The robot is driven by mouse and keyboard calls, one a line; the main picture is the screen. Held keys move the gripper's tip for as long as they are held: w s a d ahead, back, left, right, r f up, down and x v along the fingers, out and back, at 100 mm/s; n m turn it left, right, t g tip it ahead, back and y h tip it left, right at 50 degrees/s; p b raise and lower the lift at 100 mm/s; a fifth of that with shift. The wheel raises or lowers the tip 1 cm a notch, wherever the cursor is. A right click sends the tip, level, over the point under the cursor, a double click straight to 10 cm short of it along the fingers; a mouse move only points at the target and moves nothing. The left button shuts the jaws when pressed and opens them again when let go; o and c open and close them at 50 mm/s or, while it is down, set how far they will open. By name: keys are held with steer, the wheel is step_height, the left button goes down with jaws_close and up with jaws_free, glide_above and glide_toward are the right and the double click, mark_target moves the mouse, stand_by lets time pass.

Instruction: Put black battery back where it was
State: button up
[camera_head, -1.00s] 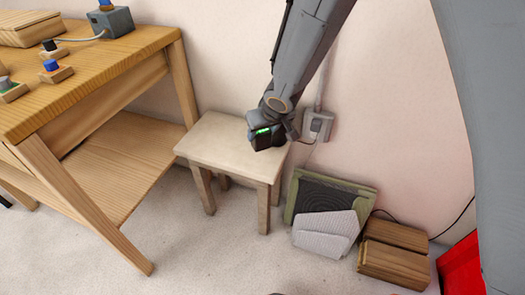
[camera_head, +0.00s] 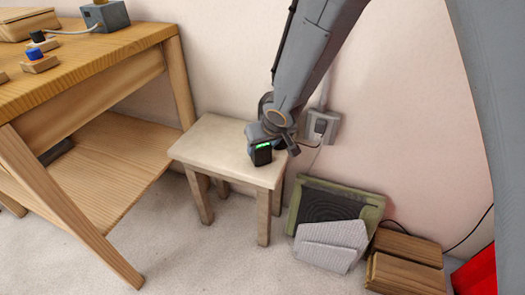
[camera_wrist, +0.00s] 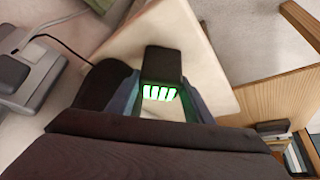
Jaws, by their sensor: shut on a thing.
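The black battery (camera_head: 262,155) is a small dark block with a lit green strip near its top. My gripper (camera_head: 267,138) is shut on it, and in the head view the battery appears over the right part of the small pale stool (camera_head: 205,145). I cannot tell whether the battery touches the stool top. In the wrist view the battery (camera_wrist: 162,64) sits between the two fingers of my gripper (camera_wrist: 159,100), with its green lights facing the camera. The pale stool top (camera_wrist: 212,58) lies behind it.
A wooden workbench (camera_head: 110,50) with a lower shelf stands left of the stool. A wall socket (camera_head: 320,126) with a plug is just behind my gripper. A green-framed panel (camera_head: 330,205), a grey pad (camera_head: 330,245) and wooden blocks (camera_head: 405,270) are on the floor at right.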

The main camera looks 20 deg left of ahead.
steer(key=shift+f, duration=0.15)
steer(key=o, duration=1.4)
steer(key=shift+s+r+p, duration=0.1)
steer(key=shift+r+p, duration=0.2)
steer(key=shift+r, duration=0.1)
steer(key=p+v, duration=0.8)
steer(key=v, duration=0.3)
steer(key=shift+r, duration=0.25)
steer(key=shift+d, duration=0.1)
